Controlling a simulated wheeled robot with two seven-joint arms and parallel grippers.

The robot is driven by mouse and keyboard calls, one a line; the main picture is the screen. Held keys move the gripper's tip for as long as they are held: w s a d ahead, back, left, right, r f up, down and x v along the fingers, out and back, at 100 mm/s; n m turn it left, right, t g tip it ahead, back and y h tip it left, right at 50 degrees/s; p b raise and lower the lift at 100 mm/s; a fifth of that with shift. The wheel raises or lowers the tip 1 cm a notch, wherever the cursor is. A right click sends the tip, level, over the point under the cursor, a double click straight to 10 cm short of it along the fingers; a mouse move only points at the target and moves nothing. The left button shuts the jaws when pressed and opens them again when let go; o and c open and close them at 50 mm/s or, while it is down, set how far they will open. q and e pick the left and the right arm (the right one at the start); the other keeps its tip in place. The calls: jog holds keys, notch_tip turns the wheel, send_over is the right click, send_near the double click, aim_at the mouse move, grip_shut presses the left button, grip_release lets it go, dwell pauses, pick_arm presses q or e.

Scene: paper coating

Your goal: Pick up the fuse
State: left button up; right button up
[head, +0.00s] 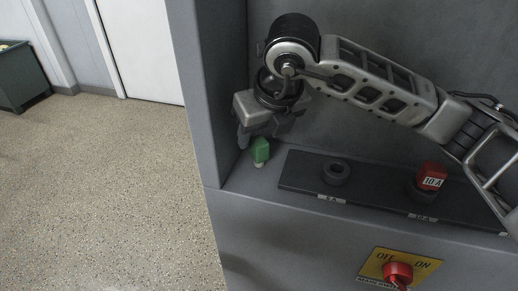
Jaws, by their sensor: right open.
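A green fuse (260,151) with a pale lower end stands on the grey ledge, left of a dark fuse panel. My right gripper (256,137) is open, just above and beside the green fuse, with its fingers pointing down. I cannot tell whether a finger touches the fuse. A red fuse (432,176) marked "10 A" sits in the right socket of the dark panel (380,192). The left socket (335,172) is empty. My left gripper is not in view.
A red knob (397,272) on a yellow OFF/ON plate (375,264) is on the cabinet's front. The cabinet's left side wall (212,90) rises close to my right gripper. The ledge's left end is narrow. A dark bin (20,77) stands far left on open floor.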

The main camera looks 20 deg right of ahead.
aim_at(258, 140)
jog(key=x, duration=0.4)
jog(key=c, duration=1.1)
jog(key=shift+c, duration=0.2)
jog(key=shift+r, duration=0.1)
